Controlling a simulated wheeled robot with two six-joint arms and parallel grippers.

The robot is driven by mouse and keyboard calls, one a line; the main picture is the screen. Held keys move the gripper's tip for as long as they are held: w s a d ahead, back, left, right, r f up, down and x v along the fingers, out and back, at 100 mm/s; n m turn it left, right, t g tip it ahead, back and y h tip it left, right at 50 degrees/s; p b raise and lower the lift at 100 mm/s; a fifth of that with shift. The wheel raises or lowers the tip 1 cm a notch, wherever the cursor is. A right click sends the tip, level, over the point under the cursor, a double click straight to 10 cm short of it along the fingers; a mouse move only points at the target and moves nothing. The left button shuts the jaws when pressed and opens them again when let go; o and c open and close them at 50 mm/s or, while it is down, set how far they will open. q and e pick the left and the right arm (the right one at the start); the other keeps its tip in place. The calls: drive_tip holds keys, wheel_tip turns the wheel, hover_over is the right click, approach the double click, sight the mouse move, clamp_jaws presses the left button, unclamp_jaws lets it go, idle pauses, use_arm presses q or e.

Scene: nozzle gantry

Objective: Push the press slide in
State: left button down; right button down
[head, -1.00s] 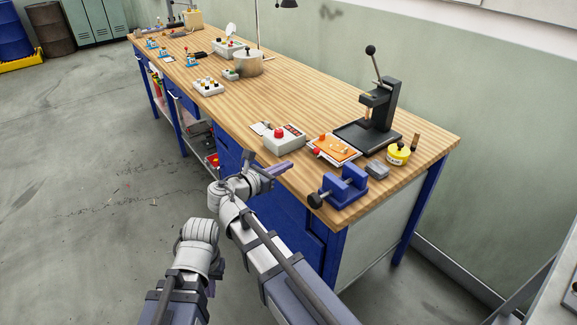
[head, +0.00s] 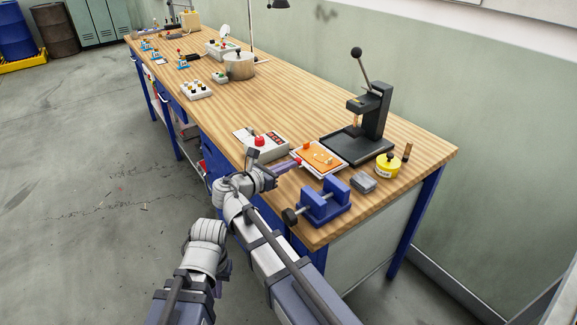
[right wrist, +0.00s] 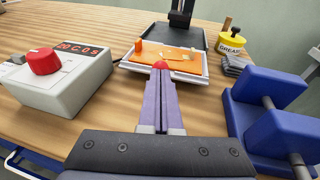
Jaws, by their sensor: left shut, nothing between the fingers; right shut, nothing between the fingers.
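The press slide appears to be the orange plate (head: 318,156) on a white-edged tray, in front of the black press (head: 372,115). It also shows in the right wrist view (right wrist: 170,58), with a red knob (right wrist: 160,65) at its near edge. My right gripper (head: 294,164) is shut and empty, low over the bench and pointing at this knob. In the right wrist view its fingertips (right wrist: 161,76) line up with the knob and partly cover it; whether they touch cannot be told. Of my left arm only links show at the lower left; its fingers are hidden.

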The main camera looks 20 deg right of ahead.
sight(327, 155)
drive_tip(key=w+d, duration=0.1)
drive_tip(key=d, duration=0.3)
drive_tip(key=w+d, duration=0.2)
drive_tip(key=d, duration=0.3)
drive_tip(key=w+d, duration=0.2)
drive_tip(key=d, duration=0.3)
drive_tip(key=shift+w+d, duration=0.1)
drive_tip(key=shift+d, duration=0.15)
use_arm(q)
drive_tip(key=shift+a, duration=0.15)
use_arm(e)
drive_tip(key=shift+w+d, duration=0.1)
drive_tip(key=shift+d, duration=0.1)
drive_tip(key=shift+d+r, duration=0.1)
drive_tip(key=shift+r, duration=0.05)
use_arm(q)
drive_tip(key=shift+r, duration=0.1)
